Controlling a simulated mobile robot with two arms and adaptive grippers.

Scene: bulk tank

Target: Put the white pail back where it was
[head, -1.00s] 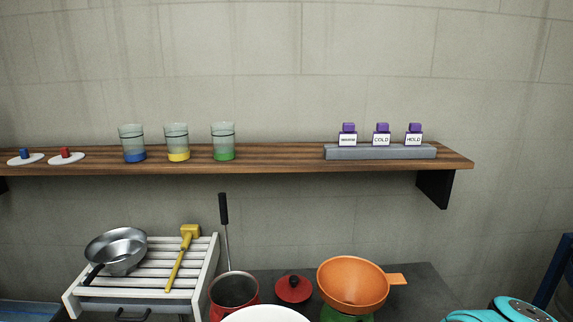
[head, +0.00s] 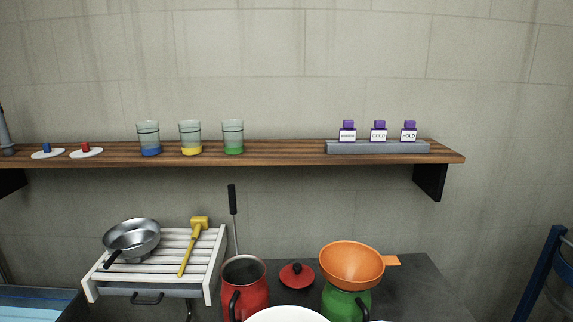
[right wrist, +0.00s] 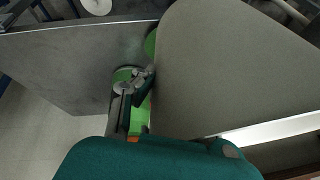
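The rim of a white round vessel, which looks like the white pail (head: 287,315), shows at the bottom edge in the head view; the rest is cut off. In the right wrist view a large grey-beige rounded surface (right wrist: 235,70) fills the right half, very close to the camera; it may be the pail's side. My right gripper (right wrist: 143,82) has its dark fingers at the left edge of this surface. Whether they grip it is hidden. My left gripper is not in view.
On the dark counter (head: 420,290) stand a red can (head: 255,292), a red lid (head: 297,276) and a green can (head: 347,303) with an orange funnel (head: 352,263). A white slatted rack (head: 155,258) holds a pan and yellow mallet. A wooden shelf (head: 285,152) runs above.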

